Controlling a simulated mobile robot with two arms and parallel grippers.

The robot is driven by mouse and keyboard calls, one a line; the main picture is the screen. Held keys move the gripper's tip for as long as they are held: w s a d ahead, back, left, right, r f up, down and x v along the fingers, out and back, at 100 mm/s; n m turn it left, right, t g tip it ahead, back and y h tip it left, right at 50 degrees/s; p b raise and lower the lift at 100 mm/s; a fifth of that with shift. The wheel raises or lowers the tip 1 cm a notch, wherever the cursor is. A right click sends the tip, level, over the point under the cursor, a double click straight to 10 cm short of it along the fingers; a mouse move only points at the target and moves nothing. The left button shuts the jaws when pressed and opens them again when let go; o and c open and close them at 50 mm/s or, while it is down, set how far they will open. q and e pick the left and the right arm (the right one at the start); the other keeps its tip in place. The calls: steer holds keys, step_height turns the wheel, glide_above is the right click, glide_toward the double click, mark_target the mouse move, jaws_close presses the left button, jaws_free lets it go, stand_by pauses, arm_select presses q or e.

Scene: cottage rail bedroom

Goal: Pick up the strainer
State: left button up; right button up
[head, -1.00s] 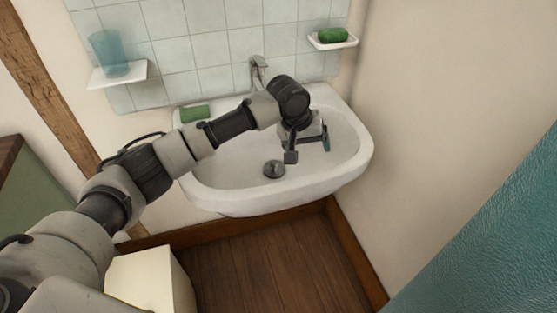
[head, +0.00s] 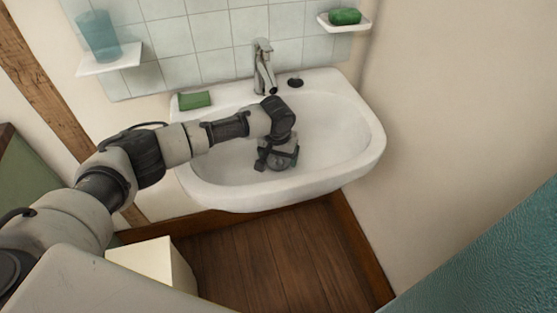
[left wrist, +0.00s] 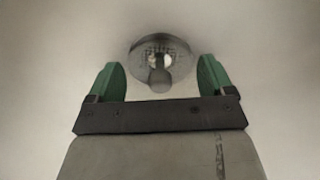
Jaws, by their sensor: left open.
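The strainer (left wrist: 160,48) is a round grey metal piece with small holes and a knob in its middle. It sits on the white basin floor, just ahead of my left gripper's fingertips in the left wrist view. My left gripper (left wrist: 159,70) is open, its two green-padded fingers apart and empty, with the strainer roughly centred between them. In the head view, my left gripper (head: 277,164) is low inside the sink basin and largely covers the strainer. I cannot tell whether the fingers touch it. My right gripper is not in view.
The white sink (head: 345,125) has a raised rim around the gripper. A metal faucet (head: 262,65) stands behind my arm. A green sponge (head: 195,99) and a dark round piece (head: 295,82) are on the back ledge. Shelves hold a blue cup (head: 97,36) and green soap (head: 344,16).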

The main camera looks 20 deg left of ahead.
arm_select(q)
steer(key=shift+f, duration=0.15)
steer(key=c, duration=0.7)
steer(key=shift+o, duration=0.2)
